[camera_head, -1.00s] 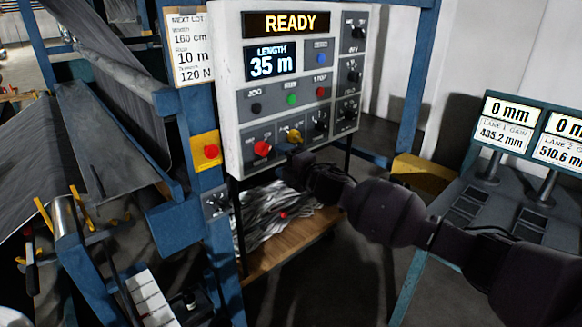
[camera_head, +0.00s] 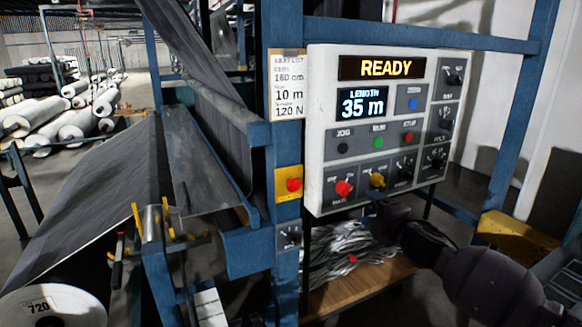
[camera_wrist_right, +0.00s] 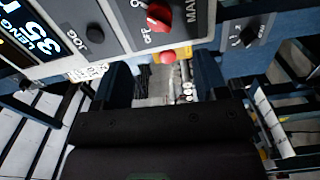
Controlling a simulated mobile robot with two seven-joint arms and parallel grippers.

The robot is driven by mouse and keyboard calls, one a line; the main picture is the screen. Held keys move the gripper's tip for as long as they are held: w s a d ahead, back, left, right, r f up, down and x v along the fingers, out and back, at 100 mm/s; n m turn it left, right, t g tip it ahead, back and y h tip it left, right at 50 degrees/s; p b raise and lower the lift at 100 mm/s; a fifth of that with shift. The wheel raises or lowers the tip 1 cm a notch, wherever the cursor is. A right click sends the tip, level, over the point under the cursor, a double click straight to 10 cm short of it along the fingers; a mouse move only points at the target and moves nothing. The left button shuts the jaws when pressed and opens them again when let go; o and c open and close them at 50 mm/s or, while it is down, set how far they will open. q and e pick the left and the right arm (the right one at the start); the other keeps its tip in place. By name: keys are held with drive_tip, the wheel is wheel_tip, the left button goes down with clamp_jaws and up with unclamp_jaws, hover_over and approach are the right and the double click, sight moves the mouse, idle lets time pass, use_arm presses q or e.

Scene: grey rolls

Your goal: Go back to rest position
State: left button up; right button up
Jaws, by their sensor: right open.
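My right arm comes in from the lower right in the head view. The panel display reads READY and LENGTH 35 m. My left gripper is not in view.
A blue frame post (camera_head: 285,150) with a red stop button (camera_head: 293,185) stands left of the panel. A wooden shelf (camera_head: 345,292) with grey scraps is below it. Grey fabric (camera_head: 90,215) and a roll marked 720 (camera_head: 50,308) are at left. A yellow block (camera_head: 515,235) is at right.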

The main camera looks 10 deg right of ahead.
drive_tip(key=s+a+f+m+h, duration=0.1)
drive_tip(key=s+a+f+m, duration=0.3)
drive_tip(key=s+f+m, duration=0.6)
drive_tip(key=s+d+f+m+g+h, duration=0.1)
drive_tip(key=s+f+m, duration=0.2)
drive_tip(key=s+f, duration=0.4)
drive_tip(key=s+d+f+m+g+h+b, duration=0.1)
drive_tip(key=s+d+f+m+g+h, duration=0.1)
drive_tip(key=s+f, duration=0.5)
drive_tip(key=s+d+f+m+g+h, duration=0.2)
drive_tip(key=s+f+m, duration=0.3)
drive_tip(key=s, duration=0.9)
wheel_tip(320, 180, down, 3)
drive_tip(key=shift+s+f+b, duration=0.1)
drive_tip(key=shift+s+b, duration=0.05)
drive_tip(key=shift+b, duration=0.2)
